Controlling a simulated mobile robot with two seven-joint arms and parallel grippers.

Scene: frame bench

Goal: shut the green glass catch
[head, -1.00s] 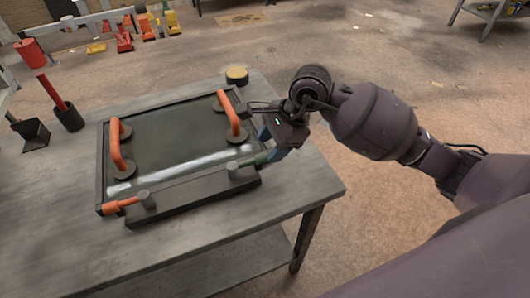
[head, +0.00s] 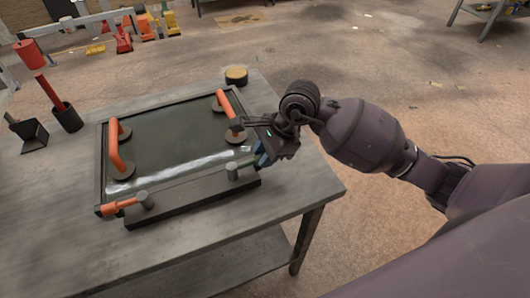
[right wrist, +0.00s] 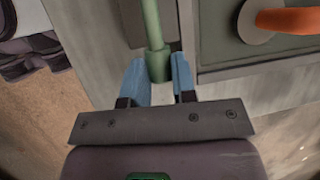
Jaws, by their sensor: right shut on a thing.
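The green glass catch (head: 246,163) is a short lever on a grey pivot post at the right end of the dark front bar (head: 190,201). It points right, away from the post. My right gripper (head: 262,158) is shut on the catch's free end. In the right wrist view the green lever (right wrist: 152,25) runs down between the blue fingers of my right gripper (right wrist: 158,70), which flank its thicker end. The dark glass pane (head: 165,138) lies in its frame behind the bar. My left gripper is not in view.
Two orange handles (head: 114,146) (head: 225,103) stand up from the glass. An orange catch (head: 120,206) is at the bar's left end. A round yellow-topped piece (head: 236,74) is on the bench behind; a dark cup with a red tool (head: 68,117) is at left. The bench front is clear.

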